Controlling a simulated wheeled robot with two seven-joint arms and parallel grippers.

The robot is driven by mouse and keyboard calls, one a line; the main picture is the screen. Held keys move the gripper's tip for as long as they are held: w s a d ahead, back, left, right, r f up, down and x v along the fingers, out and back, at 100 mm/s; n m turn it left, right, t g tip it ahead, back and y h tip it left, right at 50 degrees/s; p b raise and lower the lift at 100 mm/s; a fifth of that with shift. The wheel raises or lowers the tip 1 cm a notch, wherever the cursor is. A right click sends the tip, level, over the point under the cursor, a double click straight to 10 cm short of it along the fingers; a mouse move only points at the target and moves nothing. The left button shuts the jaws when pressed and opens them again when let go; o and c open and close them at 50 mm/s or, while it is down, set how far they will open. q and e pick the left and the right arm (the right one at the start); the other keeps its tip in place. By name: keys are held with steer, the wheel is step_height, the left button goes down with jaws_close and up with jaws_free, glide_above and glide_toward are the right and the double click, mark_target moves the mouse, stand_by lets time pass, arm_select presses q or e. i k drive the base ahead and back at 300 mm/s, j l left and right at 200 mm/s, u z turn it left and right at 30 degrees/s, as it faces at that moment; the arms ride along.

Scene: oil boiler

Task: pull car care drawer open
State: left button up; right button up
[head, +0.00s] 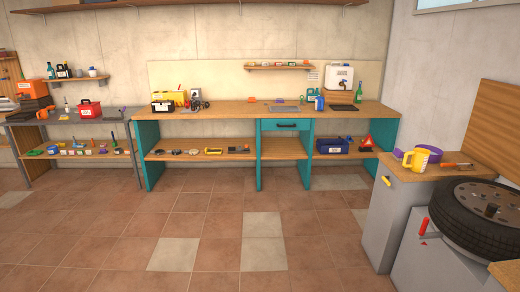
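A teal drawer (270,125) with a dark bar handle (286,125) sits under the top of the long workbench (240,108) across the room. It looks shut. No label on it can be read, so I cannot tell for sure whether it is the car care drawer. A grey cabinet (385,225) at the right has a small yellow handle (386,181) near its top. Neither of my grippers is in view.
Open tiled floor (210,240) lies before the bench. At the right, a tire (485,213) rests on a grey unit with a red handle (423,229). A yellow mug (417,160) stands on the nearby counter. A grey side table (75,119) is at the left.

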mark_target(268, 125)
steer(key=i, duration=1.9)
steer(key=i+z, duration=0.25)
steer(key=i, duration=0.25)
steer(key=i+j+z, duration=0.2)
steer(key=i, duration=0.25)
steer(key=i+j+z, duration=0.25)
steer(key=i, duration=0.2)
steer(key=i+j+z, duration=0.25)
steer(key=i, duration=0.2)
steer(key=i+j+z, duration=0.7)
steer(key=j, duration=0.3)
